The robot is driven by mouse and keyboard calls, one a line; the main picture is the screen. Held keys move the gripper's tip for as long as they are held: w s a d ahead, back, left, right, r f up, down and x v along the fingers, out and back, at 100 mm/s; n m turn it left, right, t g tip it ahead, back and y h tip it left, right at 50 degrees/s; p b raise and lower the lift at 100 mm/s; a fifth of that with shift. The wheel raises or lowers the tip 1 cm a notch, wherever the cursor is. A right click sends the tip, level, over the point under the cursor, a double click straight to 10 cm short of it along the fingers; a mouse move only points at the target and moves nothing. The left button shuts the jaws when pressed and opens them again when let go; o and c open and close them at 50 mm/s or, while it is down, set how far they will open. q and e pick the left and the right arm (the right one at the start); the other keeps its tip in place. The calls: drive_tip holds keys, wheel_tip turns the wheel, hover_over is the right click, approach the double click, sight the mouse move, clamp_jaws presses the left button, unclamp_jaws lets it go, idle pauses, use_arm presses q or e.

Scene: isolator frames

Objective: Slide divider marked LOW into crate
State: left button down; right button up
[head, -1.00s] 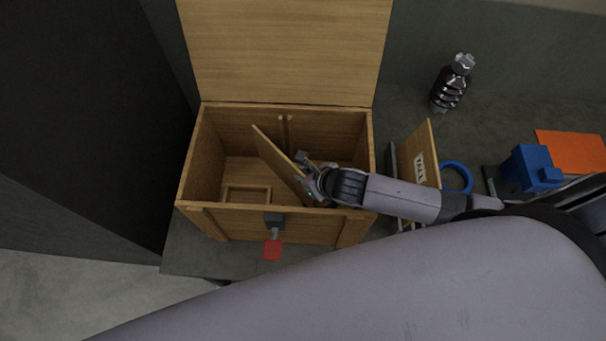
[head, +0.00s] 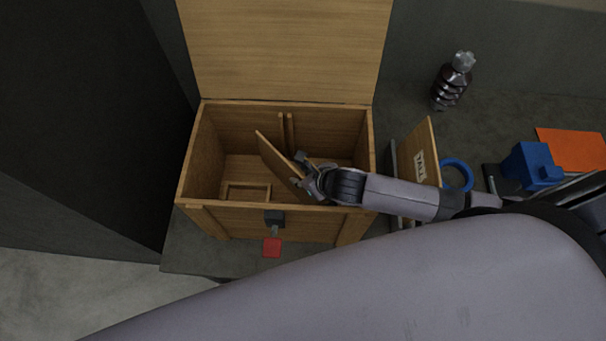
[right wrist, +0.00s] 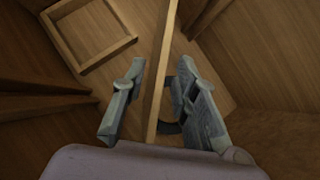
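The open wooden crate (head: 190,165) stands on the table with its lid up. A thin wooden divider (head: 273,155) is inside it, tilted and turned askew, its far end left of the upright rails (head: 286,132) on the back wall. No LOW mark shows on it. My right gripper (head: 303,172) reaches into the crate at the divider's near part. In the right wrist view my right gripper (right wrist: 161,75) has a finger on each side of the divider (right wrist: 160,70), with gaps visible on both sides. The divider's lower edge is hidden. My left gripper is not in view.
A divider marked TALL (head: 420,168) stands in a rack right of the crate. A small wooden frame (head: 247,192) is on the crate floor.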

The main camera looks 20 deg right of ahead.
drive_tip(key=shift+r, duration=0.1)
drive_tip(key=shift+r, duration=0.3)
drive_tip(key=v, duration=1.2)
drive_tip(key=shift+r+b, duration=0.15)
drive_tip(key=shift+b, duration=0.3)
